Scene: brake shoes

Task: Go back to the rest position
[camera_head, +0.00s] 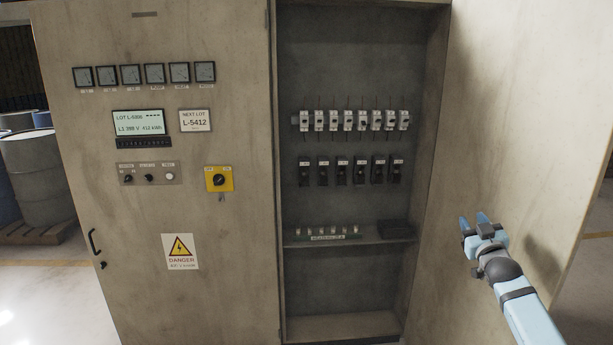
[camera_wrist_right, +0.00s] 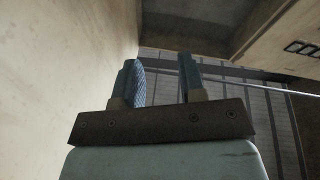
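My right gripper (camera_head: 475,221) is in front of the open cabinet door at the right of the head view. Its two blue fingers stand apart with nothing between them. In the right wrist view the right gripper (camera_wrist_right: 159,80) also shows open and empty, with a pale panel close on its left. My left gripper is not in view.
A beige electrical cabinet (camera_head: 100,200) fills the left and middle. Its open bay holds breakers (camera_head: 347,120), dark fuse holders (camera_head: 341,172) and a shelf (camera_head: 310,243) with small parts. The open door (camera_head: 500,120) stands on the right, close to my right arm. Barrels (camera_head: 38,175) stand far left.

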